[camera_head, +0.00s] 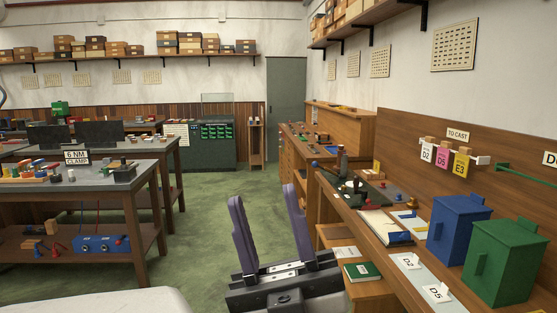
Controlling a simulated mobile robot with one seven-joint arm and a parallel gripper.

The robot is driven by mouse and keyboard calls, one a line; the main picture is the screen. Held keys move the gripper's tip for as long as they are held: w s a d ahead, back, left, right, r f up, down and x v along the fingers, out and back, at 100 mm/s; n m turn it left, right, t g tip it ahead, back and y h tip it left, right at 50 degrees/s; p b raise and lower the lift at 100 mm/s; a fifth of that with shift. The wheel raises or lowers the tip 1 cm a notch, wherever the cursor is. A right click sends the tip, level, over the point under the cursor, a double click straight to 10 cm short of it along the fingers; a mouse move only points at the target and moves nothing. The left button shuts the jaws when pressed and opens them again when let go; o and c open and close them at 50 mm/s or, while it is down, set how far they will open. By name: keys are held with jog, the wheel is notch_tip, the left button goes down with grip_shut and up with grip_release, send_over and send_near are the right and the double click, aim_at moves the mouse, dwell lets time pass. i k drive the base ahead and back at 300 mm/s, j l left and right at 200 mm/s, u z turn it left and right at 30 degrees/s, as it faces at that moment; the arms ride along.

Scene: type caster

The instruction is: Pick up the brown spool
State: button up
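My gripper (264,197) is in the lower middle of the head view, with two purple fingers pointing up and wide apart. It is open, and nothing shows between the fingers except green floor behind. I cannot pick out the brown spool with certainty. A small brown object (34,230) lies on the lower shelf of the left workbench, too small to tell whether it is a spool. My gripper is well to its right and apart from it.
The left workbench (150,176) holds many small coloured parts. On the right, a long wooden bench (357,214) carries a blue bin (457,230), a green bin (503,262) and tools. A green book (362,271) lies below its edge. Green floor (215,210) is clear between the benches.

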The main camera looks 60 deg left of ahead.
aim_at(337, 168)
jog(key=u, duration=1.3)
jog(key=i+j+u, duration=0.4)
jog(key=i, duration=0.25)
jog(key=i+u, duration=0.3)
jog(key=i, duration=0.2)
jog(key=i+u, duration=0.1)
jog(key=i, duration=1.2)
jog(key=i+z, duration=0.15)
jog(key=i, duration=0.45)
jog(key=i+j+z, duration=0.15)
jog(key=i, duration=0.45)
jog(key=i+j+z, duration=0.15)
jog(key=i+z, duration=0.35)
jog(key=i+j+z, duration=0.95)
jog(key=i+l+z, duration=0.1)
jog(key=i, duration=0.35)
